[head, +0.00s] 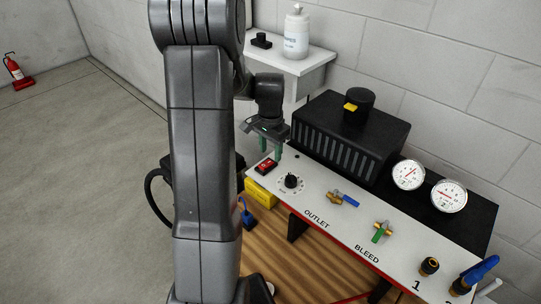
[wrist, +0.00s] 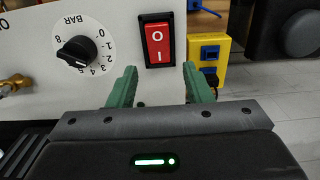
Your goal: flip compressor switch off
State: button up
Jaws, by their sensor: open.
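The compressor switch is a red rocker (wrist: 158,45) in a black frame, marked O and I, on the white panel. In the head view the switch (head: 266,167) sits at the panel's left end. My gripper (head: 272,150) is just above and behind the switch, with its green fingers pointing down. In the wrist view my gripper (wrist: 160,82) is open and empty, its two fingers spread to either side of the switch's lower edge in the picture. I cannot tell whether the fingers touch the panel, or which side of the rocker is pressed in.
A black BAR knob (wrist: 77,53) is beside the switch. A yellow socket box (wrist: 209,50) with blue sockets is off the panel's end. The black compressor housing (head: 345,140) stands behind the panel. Blue (head: 343,198) and green (head: 381,231) valves and gauges (head: 409,175) lie to the right.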

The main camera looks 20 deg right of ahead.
aim_at(270, 162)
jog(key=shift+f, duration=1.5)
jog(key=shift+c, duration=0.3)
jog(key=c, duration=0.9)
jog(key=h+b, duration=0.1)
jog(key=b, duration=0.2)
jog(key=shift+a+f, duration=0.2)
jog(key=h+b, duration=0.1)
jog(key=b, duration=0.1)
jog(key=t+h+b, duration=0.1)
jog(key=b, duration=0.2)
jog(key=shift+s+a+r, duration=0.15)
jog(key=shift+a, duration=0.1)
jog(key=shift+r+t+h+b, duration=0.25)
jog(key=shift+t+h+b, duration=0.05)
jog(key=shift+b, duration=0.7)
jog(key=shift+r, duration=0.1)
